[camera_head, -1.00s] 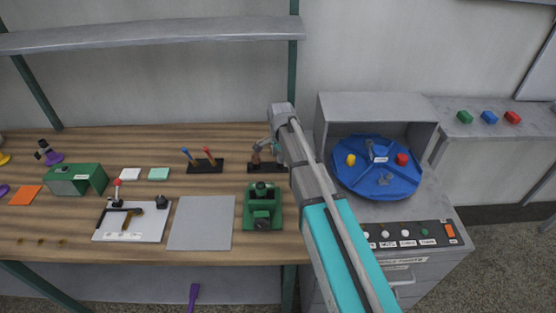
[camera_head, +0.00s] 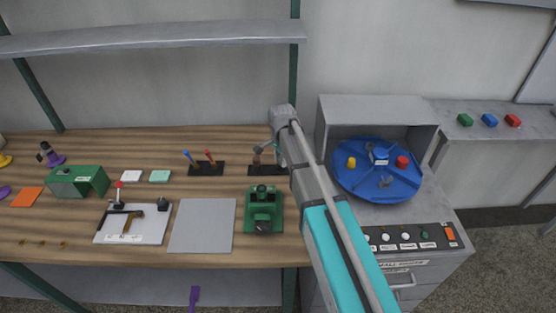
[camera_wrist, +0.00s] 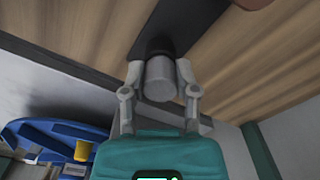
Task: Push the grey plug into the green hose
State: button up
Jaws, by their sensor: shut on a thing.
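The grey plug (camera_wrist: 160,78) shows in the wrist view as a short, light grey cylinder. My gripper (camera_wrist: 160,84) has its two fingers on either side of it and is shut on it. A black round part (camera_wrist: 160,46) lies just beyond the plug, over a dark flat strip (camera_wrist: 185,22); I cannot tell whether the plug is apart from it. In the head view my gripper (camera_head: 265,149) is over a black rack (camera_head: 258,171) at the bench's right end, partly hidden by my arm. I cannot make out a green hose in either view.
A green machine (camera_head: 263,210) stands in front of the rack. A black holder (camera_head: 206,168) with blue and red handles is to its left. A blue turntable (camera_head: 350,185) sits under a grey hood (camera_head: 375,106) at right. The grey mat (camera_head: 202,226) is bare.

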jog(key=shift+r+p, duration=1.3)
jog(key=shift+r, duration=0.15)
jog(key=s+d+r+p, duration=0.3)
jog(key=s+r+p, duration=0.2)
jog(key=s, duration=0.1)
jog(key=s+d+r+p, duration=0.2)
jog(key=s+r+p, duration=0.2)
jog(key=s, duration=0.2)
jog(key=shift+s+d+r+p, duration=0.35)
jog(key=shift+s+d, duration=0.05)
jog(key=shift+a, duration=0.1)
